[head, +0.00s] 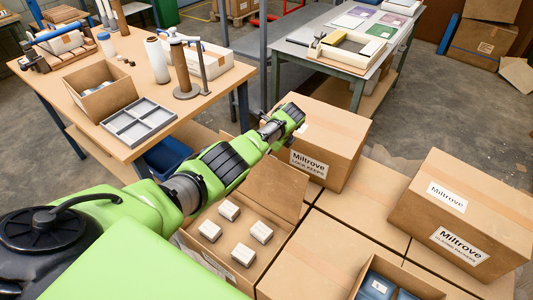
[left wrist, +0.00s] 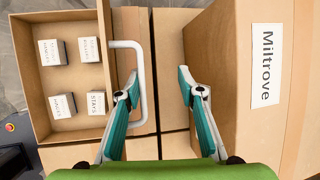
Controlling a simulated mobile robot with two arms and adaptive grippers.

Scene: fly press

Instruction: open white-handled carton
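The white-handled carton (head: 283,238) stands open at the lower middle of the head view, with several small white boxes inside. Its brown flap (head: 276,187) stands up on the far side. In the left wrist view the carton (left wrist: 37,112) is at the left, and its white handle (left wrist: 141,78) is on the outer side of the flap. The handle is hidden in the head view. My left gripper (left wrist: 158,74) is open and empty. Its left finger overlaps the handle in the picture; I cannot tell whether they touch. My right gripper is not in view.
A tall closed Miltrove carton (head: 325,130) stands close by the flap and fills the right of the wrist view (left wrist: 240,110). Another Miltrove carton (head: 480,195) stands at the right. Low closed cartons (head: 355,205) lie between. A workbench (head: 165,128) with tools is at upper left.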

